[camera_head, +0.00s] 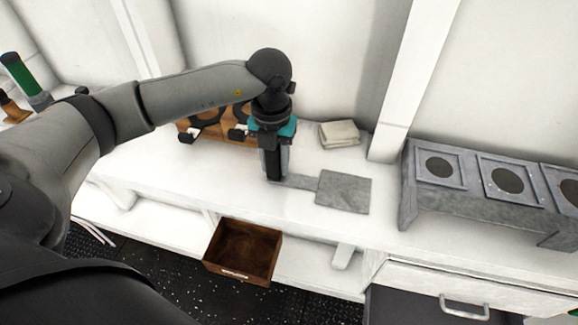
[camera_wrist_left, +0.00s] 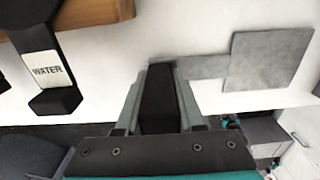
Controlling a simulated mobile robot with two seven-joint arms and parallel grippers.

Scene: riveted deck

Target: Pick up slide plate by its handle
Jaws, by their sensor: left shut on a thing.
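The slide plate (camera_head: 343,192) is a flat grey square with a narrow handle (camera_head: 301,181) reaching left, lying on the white counter. My left gripper (camera_head: 275,178) points down at the left end of the handle and is shut on it. In the left wrist view the plate (camera_wrist_left: 268,60) is at the upper right, and its handle (camera_wrist_left: 203,67) runs left to the fingers (camera_wrist_left: 160,85). The fingers hide the handle's end. The plate looks flat, on or very close to the counter. My right gripper is not in view.
A wooden rack (camera_head: 215,128) with black tap-like parts stands behind my gripper; one is labelled WATER (camera_wrist_left: 48,72) in the wrist view. A folded cloth (camera_head: 338,134) lies behind the plate. A grey framed unit (camera_head: 475,180) stands at right. An open wooden drawer (camera_head: 243,252) is below.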

